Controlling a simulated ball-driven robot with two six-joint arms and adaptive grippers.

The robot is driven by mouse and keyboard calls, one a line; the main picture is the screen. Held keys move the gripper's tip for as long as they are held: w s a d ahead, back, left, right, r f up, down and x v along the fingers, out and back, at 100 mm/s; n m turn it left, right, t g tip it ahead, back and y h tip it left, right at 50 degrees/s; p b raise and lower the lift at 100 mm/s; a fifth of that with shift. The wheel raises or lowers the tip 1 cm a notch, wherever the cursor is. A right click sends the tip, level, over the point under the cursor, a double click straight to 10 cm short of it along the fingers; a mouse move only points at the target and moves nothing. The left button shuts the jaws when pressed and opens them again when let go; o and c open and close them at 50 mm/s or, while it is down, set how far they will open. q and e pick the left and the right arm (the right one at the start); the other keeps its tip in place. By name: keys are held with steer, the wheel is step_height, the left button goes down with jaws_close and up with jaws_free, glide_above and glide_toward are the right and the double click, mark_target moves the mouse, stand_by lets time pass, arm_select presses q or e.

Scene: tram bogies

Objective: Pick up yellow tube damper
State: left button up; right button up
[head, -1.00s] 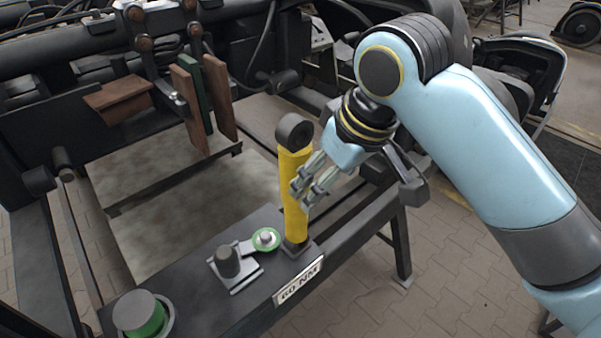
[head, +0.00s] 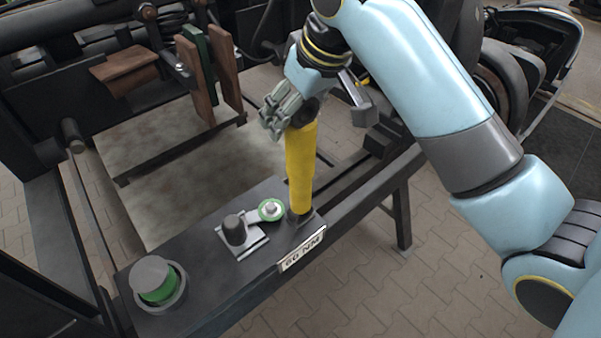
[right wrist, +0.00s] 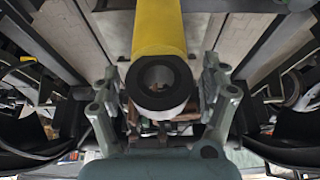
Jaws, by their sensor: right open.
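The yellow tube damper (head: 300,165) stands upright on the dark bogie frame, near the plate marked 60 NM. Its dark top eye is partly hidden by my right gripper in the head view. My right gripper (head: 278,116) is at the damper's top end, with its fingers open. In the right wrist view the damper (right wrist: 158,32) comes down from the top edge, its dark ring end (right wrist: 158,82) facing the camera. The open fingers (right wrist: 165,105) lie on either side of that ring end, with gaps visible. My left gripper is not in view.
The dark frame beam (head: 215,290) carries a green-ringed bolt (head: 270,209), a bracket with a dark knob (head: 236,230) and a grey-topped green cylinder (head: 155,278). The 60 NM plate (head: 303,249) is on its front edge. Brown wooden blocks (head: 198,80) hang behind, left of my gripper.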

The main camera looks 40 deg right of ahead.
steer(key=shift+x, duration=0.85)
steer(key=shift+r, duration=0.15)
jaws_close()
